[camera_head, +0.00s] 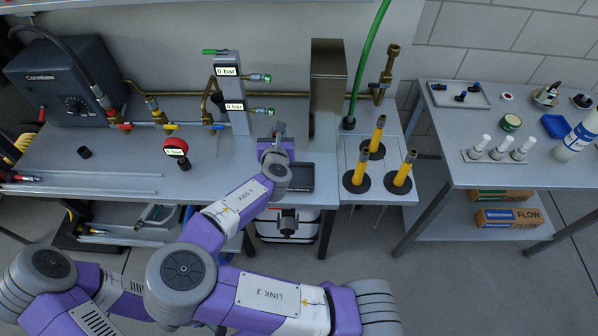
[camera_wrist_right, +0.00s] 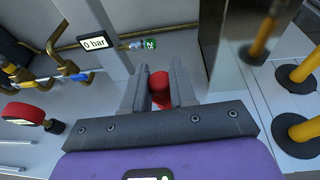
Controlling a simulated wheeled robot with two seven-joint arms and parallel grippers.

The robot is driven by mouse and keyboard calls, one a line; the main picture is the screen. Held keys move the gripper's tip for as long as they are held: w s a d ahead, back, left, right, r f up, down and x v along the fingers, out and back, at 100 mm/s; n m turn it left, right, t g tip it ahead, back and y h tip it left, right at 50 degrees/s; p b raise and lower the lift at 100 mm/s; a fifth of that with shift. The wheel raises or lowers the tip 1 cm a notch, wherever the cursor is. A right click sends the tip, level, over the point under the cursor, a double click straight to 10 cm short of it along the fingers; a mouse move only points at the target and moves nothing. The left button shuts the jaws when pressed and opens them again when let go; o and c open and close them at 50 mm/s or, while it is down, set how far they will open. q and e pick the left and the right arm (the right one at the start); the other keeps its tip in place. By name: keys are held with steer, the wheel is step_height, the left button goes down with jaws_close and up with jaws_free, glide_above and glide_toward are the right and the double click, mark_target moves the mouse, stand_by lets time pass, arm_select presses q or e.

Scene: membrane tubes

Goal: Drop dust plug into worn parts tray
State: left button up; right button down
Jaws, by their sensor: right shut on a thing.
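My right gripper (camera_wrist_right: 160,80) is shut on a small red plug (camera_wrist_right: 159,90), the dust plug, held between its two grey fingers in the wrist view. In the head view my right gripper (camera_head: 279,130) is over the bench, with its fingers pointing to the back wall; the plug cannot be made out there. A shallow dark tray (camera_head: 300,178), apparently the worn parts tray, lies on the bench just right of and below my right wrist in the picture. The wrist partly covers it, and it looks empty. My left gripper is not in view.
A valve block (camera_head: 232,95) with gauges stands behind and left of the gripper. A tall metal housing (camera_head: 327,85) is just right of it. A red gauge (camera_head: 176,147) is on the left bench.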

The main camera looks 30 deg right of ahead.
arm_select(q)
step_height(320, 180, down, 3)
steer(key=b, duration=0.4)
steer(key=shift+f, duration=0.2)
arm_select(e)
steer(key=s+d+f+m+g+h, duration=0.4)
steer(key=d+f+m+h, duration=0.1)
steer(key=f, duration=0.3)
steer(key=shift+s+f, duration=0.3)
steer(key=c, duration=0.8)
jaws_free()
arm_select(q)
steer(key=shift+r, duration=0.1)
arm_select(e)
steer(key=shift+r, duration=0.1)
